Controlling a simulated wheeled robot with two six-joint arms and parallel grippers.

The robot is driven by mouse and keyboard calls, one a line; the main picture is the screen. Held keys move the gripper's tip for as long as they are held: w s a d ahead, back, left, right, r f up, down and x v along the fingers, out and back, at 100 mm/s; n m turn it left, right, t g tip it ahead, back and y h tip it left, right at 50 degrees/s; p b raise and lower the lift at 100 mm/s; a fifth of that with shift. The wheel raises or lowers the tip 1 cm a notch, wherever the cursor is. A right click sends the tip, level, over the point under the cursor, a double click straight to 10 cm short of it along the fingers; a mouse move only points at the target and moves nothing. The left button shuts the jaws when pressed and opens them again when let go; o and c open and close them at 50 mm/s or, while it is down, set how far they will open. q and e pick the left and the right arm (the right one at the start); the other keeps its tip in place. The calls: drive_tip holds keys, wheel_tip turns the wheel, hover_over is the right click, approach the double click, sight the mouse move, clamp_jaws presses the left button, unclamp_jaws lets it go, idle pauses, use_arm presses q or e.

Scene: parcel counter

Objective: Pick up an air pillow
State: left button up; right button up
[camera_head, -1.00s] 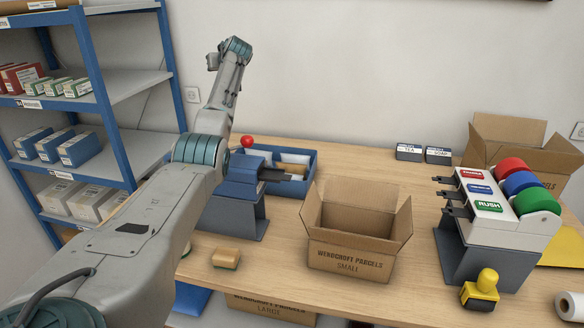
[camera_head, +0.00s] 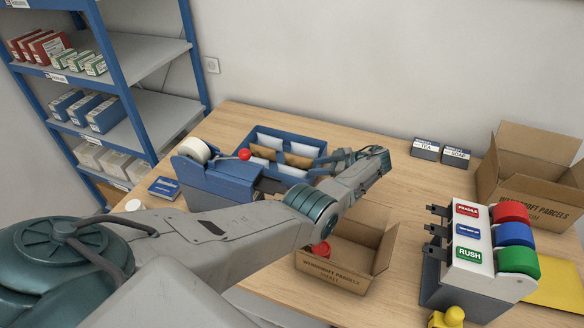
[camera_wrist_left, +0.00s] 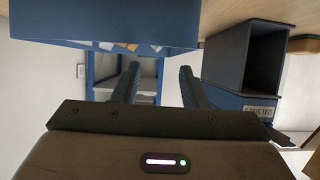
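A blue divided tray (camera_head: 318,150) stands at the back of the counter. It holds white, pillow-like pieces (camera_head: 275,140) and brown pieces (camera_head: 298,160); the white ones look like the air pillows. My left gripper (camera_head: 334,160) is beside the tray's right end, with the arm reaching across from the left and the hand folded back toward the tray. In the left wrist view its two fingers (camera_wrist_left: 158,85) are apart with nothing between them. The tray wall (camera_wrist_left: 110,30) fills the upper part there, with some white and orange-brown contents showing. My right gripper is out of view.
An open small carton (camera_head: 335,280) with a red item (camera_head: 320,249) in it stands below my arm. A blue tape dispenser (camera_head: 215,178) is left of it. A label dispenser (camera_head: 468,240) and another carton (camera_head: 530,185) stand right.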

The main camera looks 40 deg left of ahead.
sight(294, 168)
use_arm(q)
drive_tip(key=x, duration=0.8)
drive_tip(key=shift+w+a+f+p, duration=0.1)
drive_tip(key=shift+w+a+p, duration=0.15)
drive_tip(key=shift+p, duration=0.15)
drive_tip(key=shift+c, duration=0.2)
drive_tip(key=c, duration=0.6)
